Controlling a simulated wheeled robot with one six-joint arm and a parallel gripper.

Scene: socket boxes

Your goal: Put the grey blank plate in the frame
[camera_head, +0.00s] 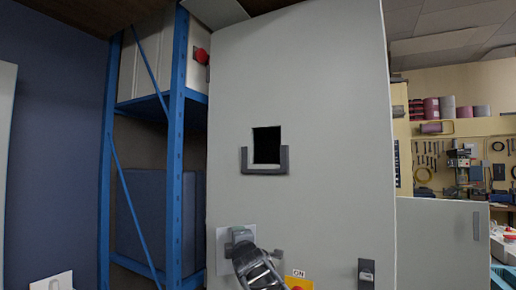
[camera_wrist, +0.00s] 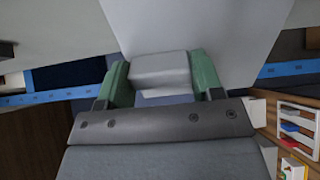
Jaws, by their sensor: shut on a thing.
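The grey blank plate (camera_head: 223,261) is at the lower left of the cabinet front in the head view, with a block-like grip (camera_head: 240,235) on its face. My gripper (camera_head: 243,246) is shut on that grip. In the wrist view, the green-padded fingers (camera_wrist: 160,80) clasp the grip (camera_wrist: 160,68) from both sides, and the pale plate (camera_wrist: 205,25) spreads beyond it. The frame (camera_head: 264,170) is a dark grey U-shaped holder, open at the top, around a black square opening (camera_head: 267,144) in the cabinet. The plate is below and left of the frame.
The pale cabinet (camera_head: 330,110) fills the middle. A yellow ON label (camera_head: 298,274) and a grey latch (camera_head: 367,272) are low on it. Blue shelving (camera_head: 176,130) stands at left. The cabinet face between plate and frame looks clear.

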